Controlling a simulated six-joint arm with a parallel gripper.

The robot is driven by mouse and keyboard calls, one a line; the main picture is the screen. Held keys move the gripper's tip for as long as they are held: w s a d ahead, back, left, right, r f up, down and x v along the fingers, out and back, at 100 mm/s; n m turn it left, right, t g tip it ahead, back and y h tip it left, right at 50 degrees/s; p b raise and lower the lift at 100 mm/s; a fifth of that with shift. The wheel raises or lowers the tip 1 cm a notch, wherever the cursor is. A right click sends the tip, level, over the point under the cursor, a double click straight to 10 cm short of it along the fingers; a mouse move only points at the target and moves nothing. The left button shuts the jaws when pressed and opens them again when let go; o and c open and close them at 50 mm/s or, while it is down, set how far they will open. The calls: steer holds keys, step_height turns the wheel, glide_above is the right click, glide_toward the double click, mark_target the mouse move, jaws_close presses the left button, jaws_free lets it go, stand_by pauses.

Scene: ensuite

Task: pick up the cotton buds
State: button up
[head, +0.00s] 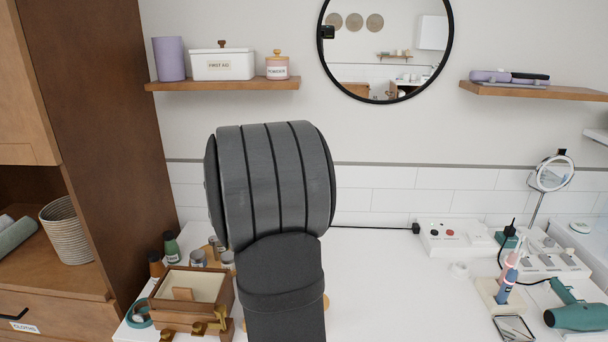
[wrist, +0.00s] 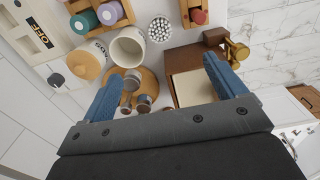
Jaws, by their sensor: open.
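The cotton buds (wrist: 160,28) show in the wrist view as a cluster of white tips packed in a round holder, upper middle. They are hidden in the head view, where my arm covers the middle of the counter. My gripper (wrist: 163,66) is open, with its two blue fingers spread wide and nothing held between them. In the wrist picture the cotton buds lie above the gap between the fingertips, apart from both.
A white canister (wrist: 128,46) and a round wooden lid (wrist: 87,60) lie left of the buds. Small jars stand on a round wooden tray (wrist: 149,84). A wooden box (head: 190,312) is close by. The white counter (head: 385,290) is clear at centre right.

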steer(key=c, duration=0.6)
steer(key=shift+c, duration=0.2)
steer(key=f+m, duration=0.1)
steer(key=f, duration=0.3)
steer(key=f+m, duration=0.1)
steer(key=f, duration=0.3)
steer(key=f+m, duration=0.1)
steer(key=f, duration=0.4)
steer(key=shift+s+a+m, duration=0.15)
steer(key=shift+s+m, duration=0.05)
steer(key=shift+m, duration=0.1)
steer(key=shift+w+f, duration=0.15)
steer(key=shift+f, duration=2.75)
